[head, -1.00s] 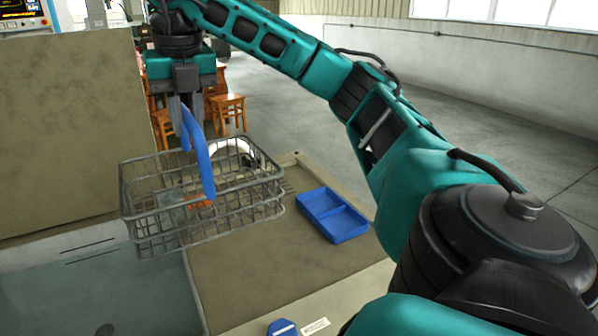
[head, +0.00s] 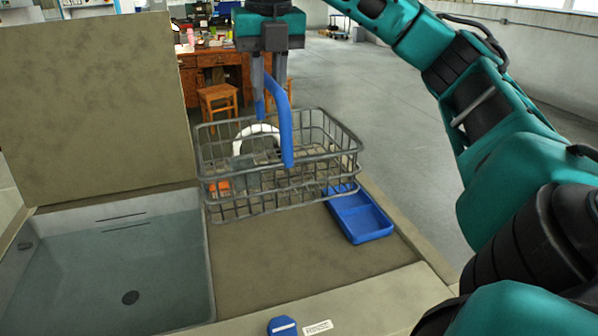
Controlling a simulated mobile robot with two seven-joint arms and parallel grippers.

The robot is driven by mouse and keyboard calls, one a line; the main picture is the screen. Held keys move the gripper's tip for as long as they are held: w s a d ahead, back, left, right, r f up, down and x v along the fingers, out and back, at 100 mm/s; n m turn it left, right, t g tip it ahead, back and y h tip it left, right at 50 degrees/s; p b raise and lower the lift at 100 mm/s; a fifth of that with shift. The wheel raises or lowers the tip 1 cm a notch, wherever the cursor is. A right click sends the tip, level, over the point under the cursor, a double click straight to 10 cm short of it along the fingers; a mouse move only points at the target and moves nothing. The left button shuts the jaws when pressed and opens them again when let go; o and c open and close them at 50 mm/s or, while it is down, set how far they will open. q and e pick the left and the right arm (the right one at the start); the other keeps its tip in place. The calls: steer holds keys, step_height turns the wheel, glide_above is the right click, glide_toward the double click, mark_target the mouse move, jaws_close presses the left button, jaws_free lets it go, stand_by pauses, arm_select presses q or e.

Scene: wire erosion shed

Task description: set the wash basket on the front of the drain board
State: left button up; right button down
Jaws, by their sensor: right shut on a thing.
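The wash basket (head: 232,203) is a grey wire basket with a blue handle (head: 286,130). My right gripper (head: 273,84) is shut on the blue handle, and the basket hangs below it. The basket shows over the back part of the drain board (head: 290,255), the brown flat surface right of the sink. I cannot tell whether its bottom touches the board. A grey part and an orange part (head: 222,187) show through the wires. A white ring-shaped thing (head: 256,133) shows behind or inside the basket. My left gripper is not in view.
The sink basin (head: 105,265) holds water at the left. A tall brown panel (head: 90,105) stands behind it. A blue object (head: 283,326) lies on the front ledge. The front of the board is clear.

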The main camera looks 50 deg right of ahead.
glide_toward(272, 162)
steer(key=s+a+r, duration=0.2)
step_height(272, 162, down, 9)
steer(key=shift+a+f+b, duration=0.1)
steer(key=shift+f+b, duration=0.05)
steer(key=shift+b, duration=0.7)
steer(key=shift+f, duration=2.5)
steer(key=c, duration=1)
jaws_free()
steer(key=shift+f, duration=0.1)
steer(key=shift+o, duration=0.2)
steer(key=r, duration=0.3)
steer(key=s+r+p, duration=0.1)
steer(key=r, duration=0.2)
steer(key=r+p, duration=0.1)
steer(key=r, duration=0.3)
steer(key=shift+s+a, duration=0.15)
steer(key=shift+a, duration=0.15)
steer(key=shift+s+a+r, duration=0.1)
steer(key=shift+s+r, duration=0.15)
steer(key=shift+r, duration=0.7)
